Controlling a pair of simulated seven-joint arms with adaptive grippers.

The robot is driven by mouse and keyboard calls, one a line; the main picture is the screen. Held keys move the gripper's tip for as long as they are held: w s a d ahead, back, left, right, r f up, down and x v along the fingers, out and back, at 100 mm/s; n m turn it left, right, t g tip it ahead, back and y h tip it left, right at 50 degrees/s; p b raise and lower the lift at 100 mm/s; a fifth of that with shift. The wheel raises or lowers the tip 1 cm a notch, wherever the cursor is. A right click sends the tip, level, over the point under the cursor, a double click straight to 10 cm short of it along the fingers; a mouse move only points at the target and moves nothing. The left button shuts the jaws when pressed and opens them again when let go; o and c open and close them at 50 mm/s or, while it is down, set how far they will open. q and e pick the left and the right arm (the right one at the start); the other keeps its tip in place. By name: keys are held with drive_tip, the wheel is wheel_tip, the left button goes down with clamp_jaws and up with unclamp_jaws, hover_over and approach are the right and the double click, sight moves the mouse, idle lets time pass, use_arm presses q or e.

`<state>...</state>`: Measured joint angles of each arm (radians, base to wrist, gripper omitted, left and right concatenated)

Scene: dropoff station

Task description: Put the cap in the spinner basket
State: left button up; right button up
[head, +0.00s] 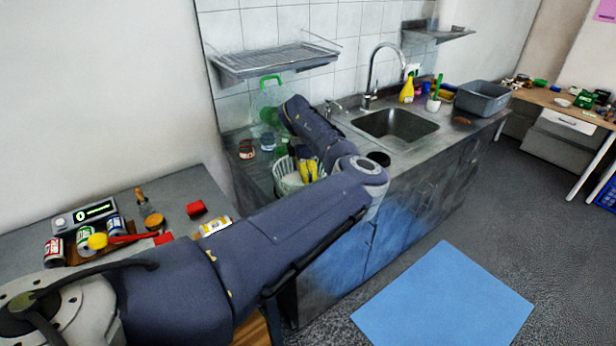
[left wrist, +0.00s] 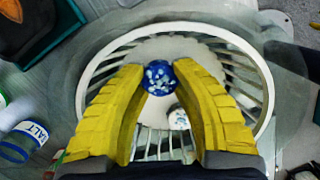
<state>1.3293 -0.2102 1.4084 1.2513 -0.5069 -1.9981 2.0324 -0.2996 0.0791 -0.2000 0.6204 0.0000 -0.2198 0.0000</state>
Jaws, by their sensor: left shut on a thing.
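The cap (left wrist: 159,78) is round and blue with white specks. In the left wrist view it sits between the yellow fingertips of my left gripper (left wrist: 158,72), which is shut on it. The spinner basket (left wrist: 255,62) is a white round basket with slatted walls, and its rim surrounds the cap and fingertips in that view. In the head view the basket (head: 282,186) stands on the counter left of the sink, with my left gripper (head: 307,172) pointing down over it. The cap is hidden there. Its height above the basket floor is hard to tell. My right gripper is not in view.
A green clear bottle (head: 270,103) and small jars (head: 247,148) stand behind the basket. The sink (head: 395,126) is to the right.

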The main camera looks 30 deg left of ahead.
use_arm(q)
drive_tip(key=shift+f, duration=0.25)
drive_tip(key=o, duration=0.4)
wheel_tip(320, 180, up, 12)
drive_tip(key=s+a, duration=0.1)
drive_tip(key=shift+s+a, duration=0.15)
idle(0.6)
